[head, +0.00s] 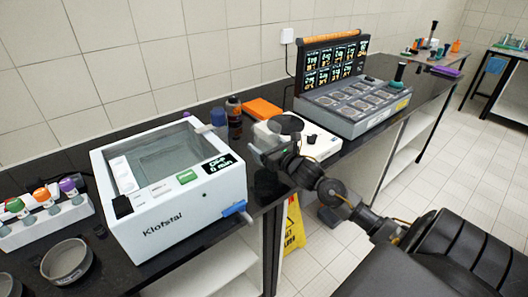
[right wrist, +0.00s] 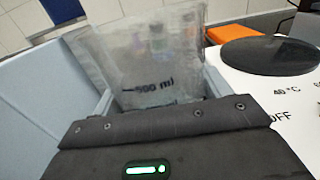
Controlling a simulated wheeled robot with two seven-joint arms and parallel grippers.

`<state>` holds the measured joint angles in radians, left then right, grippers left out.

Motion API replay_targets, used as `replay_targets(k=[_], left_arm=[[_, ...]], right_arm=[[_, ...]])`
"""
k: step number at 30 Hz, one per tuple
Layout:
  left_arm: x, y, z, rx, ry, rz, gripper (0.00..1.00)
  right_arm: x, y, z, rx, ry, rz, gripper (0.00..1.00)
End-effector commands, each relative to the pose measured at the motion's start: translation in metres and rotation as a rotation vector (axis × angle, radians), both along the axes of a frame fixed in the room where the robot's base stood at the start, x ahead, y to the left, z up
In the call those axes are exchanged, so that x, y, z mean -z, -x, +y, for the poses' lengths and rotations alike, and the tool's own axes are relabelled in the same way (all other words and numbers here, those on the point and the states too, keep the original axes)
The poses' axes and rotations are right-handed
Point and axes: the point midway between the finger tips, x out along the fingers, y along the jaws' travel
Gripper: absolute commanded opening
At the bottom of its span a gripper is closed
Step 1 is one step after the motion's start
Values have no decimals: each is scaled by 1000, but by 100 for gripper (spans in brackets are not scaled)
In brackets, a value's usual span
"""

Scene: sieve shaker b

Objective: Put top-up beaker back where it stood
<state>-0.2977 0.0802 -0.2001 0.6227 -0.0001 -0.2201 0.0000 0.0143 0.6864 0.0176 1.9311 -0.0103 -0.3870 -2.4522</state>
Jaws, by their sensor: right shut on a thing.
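The top-up beaker (right wrist: 150,65) is a clear vessel with a dark "500 ml" marking. It fills the middle of the right wrist view, slightly tilted there. My right gripper (head: 262,153) is shut on it. In the head view the gripper is between the white Klofstal bath (head: 168,224) and the white hotplate (head: 322,147), and I cannot make out the beaker there. Whether the beaker's base touches the bench is hidden. My left gripper is not in view.
The hotplate's dark disc (right wrist: 270,53) is close on the right in the wrist view. A brown bottle (head: 234,108) and an orange box (head: 263,108) stand behind. A grey console (head: 358,105) is further right. A rack (head: 45,223) of colored-capped vials is at left.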

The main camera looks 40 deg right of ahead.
Motion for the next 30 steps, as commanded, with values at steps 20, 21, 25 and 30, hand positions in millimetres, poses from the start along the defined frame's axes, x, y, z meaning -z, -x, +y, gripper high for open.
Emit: replay_targets(k=[20,21,25,30], left_arm=[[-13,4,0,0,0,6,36],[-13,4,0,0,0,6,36],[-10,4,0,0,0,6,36],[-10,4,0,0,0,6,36]], right_arm=[[38,-6,-1,0,1,-1,34],[38,-6,-1,0,1,-1,34],[41,-6,-1,0,1,-1,34],[41,-6,-1,0,0,0,92]])
